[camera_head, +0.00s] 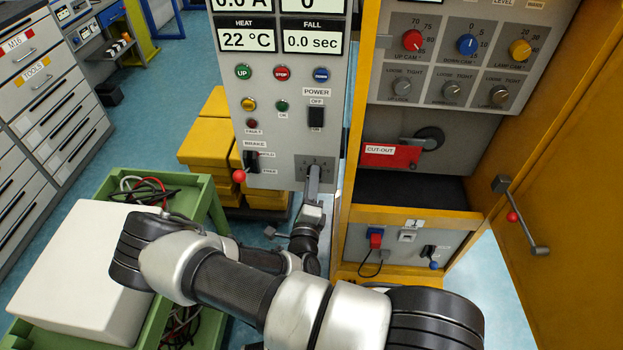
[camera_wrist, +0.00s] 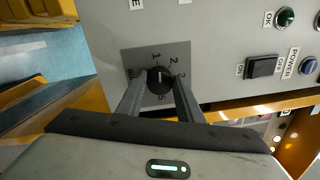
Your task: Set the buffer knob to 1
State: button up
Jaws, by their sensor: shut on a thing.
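The buffer knob (camera_wrist: 159,80) is a small round black knob with a short white mark. It sits on a dark grey plate (camera_wrist: 133,60) with printed numbers around it, 1 and 2 among them, on the light grey control panel. I cannot read surely which number the mark points to. My gripper (camera_wrist: 158,88) has one finger on each side of the knob and is shut on it. In the head view my gripper (camera_head: 313,184) reaches up to the plate (camera_head: 327,161) low on the panel, and hides the knob there.
The brake lever with a red ball (camera_head: 239,176) sticks out left of the plate. The power switch (camera_head: 316,117) is above. A yellow cabinet with an open door (camera_head: 562,150) stands right. A green cart (camera_head: 200,190) with a white box (camera_head: 80,265) is at left.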

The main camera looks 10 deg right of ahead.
jog(key=shift+n, duration=0.5)
jog(key=o, duration=1.1)
jog(key=shift+c, duration=0.2)
jog(key=v, duration=1.7)
jog(key=shift+s+b, duration=0.2)
jog(key=shift+b, duration=0.2)
